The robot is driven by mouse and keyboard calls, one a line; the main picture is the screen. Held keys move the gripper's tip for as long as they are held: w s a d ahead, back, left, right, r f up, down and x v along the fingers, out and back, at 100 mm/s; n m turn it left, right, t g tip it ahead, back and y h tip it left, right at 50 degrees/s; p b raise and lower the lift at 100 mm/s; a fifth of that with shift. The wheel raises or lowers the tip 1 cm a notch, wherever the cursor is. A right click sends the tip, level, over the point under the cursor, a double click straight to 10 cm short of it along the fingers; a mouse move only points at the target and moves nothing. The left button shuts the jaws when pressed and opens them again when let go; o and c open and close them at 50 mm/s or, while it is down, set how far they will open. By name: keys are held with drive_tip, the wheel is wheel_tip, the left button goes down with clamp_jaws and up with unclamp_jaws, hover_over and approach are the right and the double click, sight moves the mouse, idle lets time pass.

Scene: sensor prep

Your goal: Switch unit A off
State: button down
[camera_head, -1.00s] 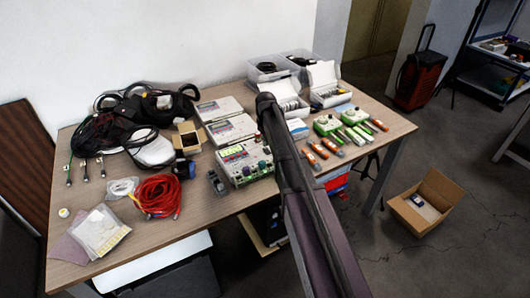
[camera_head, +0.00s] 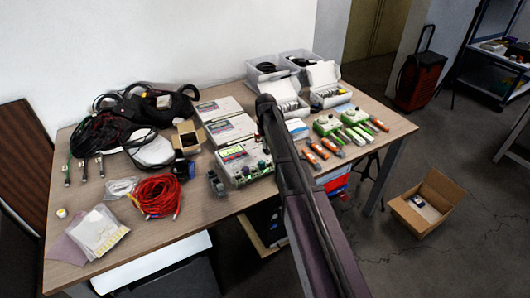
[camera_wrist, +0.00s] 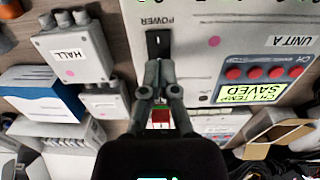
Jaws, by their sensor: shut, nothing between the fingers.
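Unit A (camera_wrist: 232,28) is a pale panel in the wrist view, seen upside down, with its name printed on it. Its lit yellow-green display (camera_wrist: 250,93) reads "CH 1 TEMP SAVED". Its black power switch (camera_wrist: 154,43) sits beside the word POWER; I cannot tell which way it is set. My gripper (camera_wrist: 159,69) is shut and empty, its fingertips just below the switch in the picture; I cannot tell if they touch it. In the head view a unit with a lit green display (camera_head: 235,154) stands on the table, partly behind my arm, which hides my gripper there.
A grey box marked HALL (camera_wrist: 75,52) lies left of unit A in the wrist view. On the wooden table (camera_head: 215,205) are a red cable coil (camera_head: 156,196), black cables, white boxes and orange-and-green tools.

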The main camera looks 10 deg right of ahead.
drive_tip(key=shift+f+b, duration=0.6)
drive_tip(key=shift+f, duration=0.05)
idle(0.5)
drive_tip(key=shift+r, duration=0.15)
drive_tip(key=shift+r+p, duration=3.4)
drive_tip(key=shift+p, duration=0.15)
drive_tip(key=s+r+m+p, duration=0.3)
drive_tip(key=s, duration=2.6)
drive_tip(key=shift+a+m, duration=0.3)
drive_tip(key=shift+a, duration=0.1)
drive_tip(key=shift+r, duration=0.1)
